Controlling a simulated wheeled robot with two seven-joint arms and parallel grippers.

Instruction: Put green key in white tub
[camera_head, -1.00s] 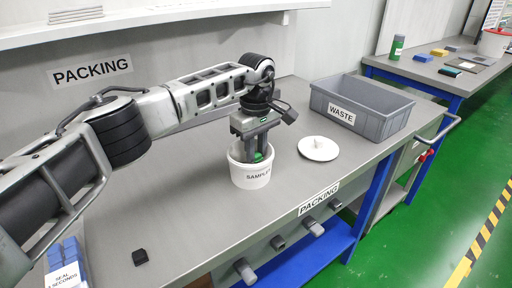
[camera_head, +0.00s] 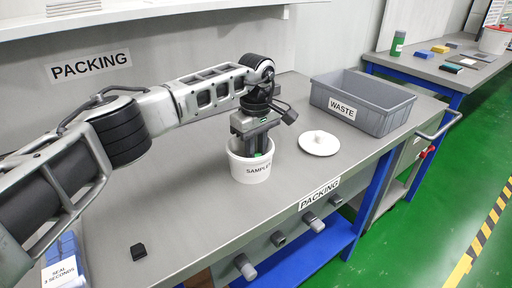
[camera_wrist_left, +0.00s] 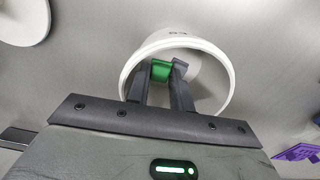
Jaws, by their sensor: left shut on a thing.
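The white tub (camera_head: 250,170), labelled SAMPLES, stands upright on the grey packing bench. My left gripper (camera_head: 256,153) points down into the tub's mouth, its fingertips below the rim. In the left wrist view the gripper (camera_wrist_left: 163,75) is shut on the green key (camera_wrist_left: 160,71), a small green piece between the two fingertips. The key is inside the rim of the tub (camera_wrist_left: 228,98). In the head view the key is mostly hidden by the fingers and the tub wall. I cannot tell whether it touches the tub floor. My right gripper is not in view.
A round white lid (camera_head: 319,143) lies right of the tub. A grey WASTE bin (camera_head: 362,103) stands behind it. A small black block (camera_head: 139,254) and a blue SEAL box (camera_head: 65,262) are at the front left. The bench between is clear.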

